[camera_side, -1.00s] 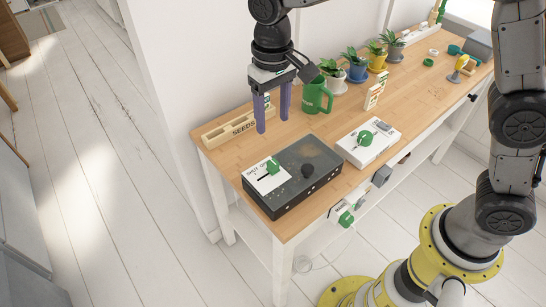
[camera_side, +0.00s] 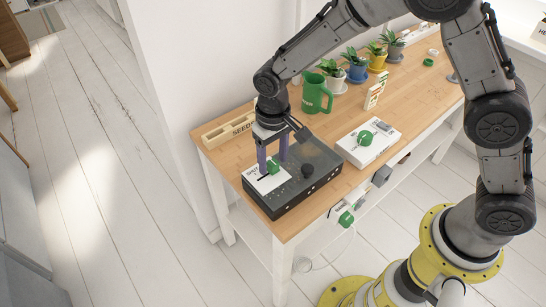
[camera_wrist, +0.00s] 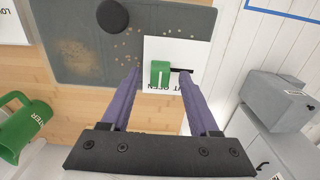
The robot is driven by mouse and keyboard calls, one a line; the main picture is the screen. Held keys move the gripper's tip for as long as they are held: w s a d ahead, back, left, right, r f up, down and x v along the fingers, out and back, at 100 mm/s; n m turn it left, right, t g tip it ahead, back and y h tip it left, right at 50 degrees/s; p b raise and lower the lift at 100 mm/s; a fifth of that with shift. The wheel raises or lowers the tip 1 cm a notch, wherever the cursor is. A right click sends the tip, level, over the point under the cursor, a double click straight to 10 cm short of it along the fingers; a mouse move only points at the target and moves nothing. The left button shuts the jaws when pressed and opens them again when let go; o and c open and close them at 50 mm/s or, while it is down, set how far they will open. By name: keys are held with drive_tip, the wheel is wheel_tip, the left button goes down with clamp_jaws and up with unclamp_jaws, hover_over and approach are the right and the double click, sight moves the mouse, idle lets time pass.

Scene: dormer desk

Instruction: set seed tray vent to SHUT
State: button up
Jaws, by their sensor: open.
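The seed tray (camera_side: 310,197) is a dark box with a clear lid, near the front left of the desk. Its vent is a green slider knob (camera_side: 273,167) on a white label plate, also seen in the wrist view (camera_wrist: 160,73). The knob sits at the OPEN end of its slot; bare slot runs toward SHUT, rightward in the wrist view. My gripper (camera_side: 273,166) is over the plate, fingers pointing down. In the wrist view my open gripper (camera_wrist: 160,76) has one finger on each side of the knob, with gaps. The fingers partly hide the label.
A white box with a green dial (camera_side: 366,138) stands right of the tray. A wooden SEEDS box (camera_side: 228,129) lies at the back left. A round black knob (camera_side: 307,171) stands on the tray lid.

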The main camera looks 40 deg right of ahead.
clamp_jaws()
idle(0.3)
idle(1.1)
